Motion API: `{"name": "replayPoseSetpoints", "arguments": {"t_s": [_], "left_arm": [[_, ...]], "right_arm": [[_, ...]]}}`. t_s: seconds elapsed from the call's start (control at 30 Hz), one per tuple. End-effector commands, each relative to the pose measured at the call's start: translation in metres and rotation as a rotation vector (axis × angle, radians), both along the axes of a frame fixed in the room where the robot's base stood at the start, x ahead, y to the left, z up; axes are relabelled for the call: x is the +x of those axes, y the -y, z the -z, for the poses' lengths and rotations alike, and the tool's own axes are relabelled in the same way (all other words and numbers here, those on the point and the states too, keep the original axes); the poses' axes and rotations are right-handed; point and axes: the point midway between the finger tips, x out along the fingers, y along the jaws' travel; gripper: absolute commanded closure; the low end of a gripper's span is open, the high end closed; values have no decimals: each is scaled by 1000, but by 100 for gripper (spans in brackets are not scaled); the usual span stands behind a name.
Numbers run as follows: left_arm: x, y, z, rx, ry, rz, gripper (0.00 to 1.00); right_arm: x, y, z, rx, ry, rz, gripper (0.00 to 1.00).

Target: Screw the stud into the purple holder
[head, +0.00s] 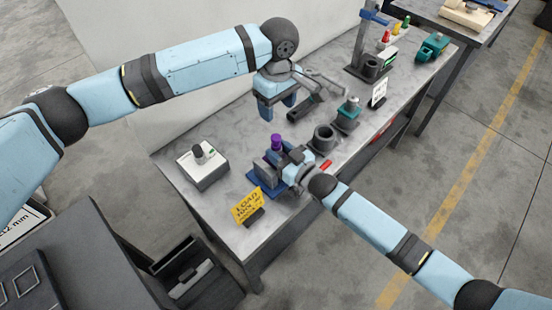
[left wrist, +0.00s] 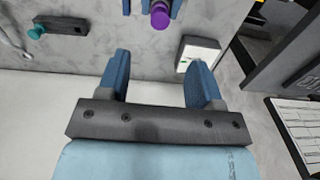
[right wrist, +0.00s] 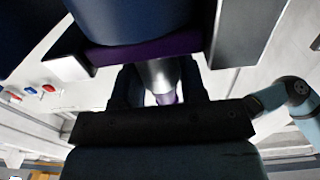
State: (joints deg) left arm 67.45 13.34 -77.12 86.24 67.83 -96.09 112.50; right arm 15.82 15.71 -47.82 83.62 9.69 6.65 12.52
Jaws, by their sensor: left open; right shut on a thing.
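The purple holder (head: 277,142) stands in a blue fixture (head: 262,178) near the front left of the bench; it also shows at the top of the left wrist view (left wrist: 160,17). My right gripper (head: 293,163) is low beside the fixture, shut on a silver stud (right wrist: 159,75) with a purple end. In the right wrist view the stud meets or lies just under a purple surface (right wrist: 150,48); whether it is threaded in cannot be told. My left gripper (head: 275,104) is open and empty above the bench, behind the holder; its fingers are spread in the left wrist view (left wrist: 158,75).
A white-topped box (head: 203,165) stands left and a yellow sign (head: 247,206) in front. A dark cup (head: 323,139), a teal-topped piece on a stand (head: 347,112) and a white sign (head: 378,93) stand right. A dark tool (head: 306,101) lies near my left gripper.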

Motion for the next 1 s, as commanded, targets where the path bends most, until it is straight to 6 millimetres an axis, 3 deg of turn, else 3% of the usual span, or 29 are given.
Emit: {"name": "replayPoseSetpoints", "arguments": {"t_s": [0.17,0.6,0.8,1.0], "left_arm": [[0,-1,20,2,-2,0,40],[-1,-2,99,2,-1,1,40],[-1,-1,115,1,-1,1,40],[-1,-1,118,0,0,2,40]], "right_arm": [[0,0,1,-1,-1,0,100],[0,0,0,-1,-1,0,100],[0,0,0,-1,-1,0,100],[0,0,1,-1,-1,0,100]]}}
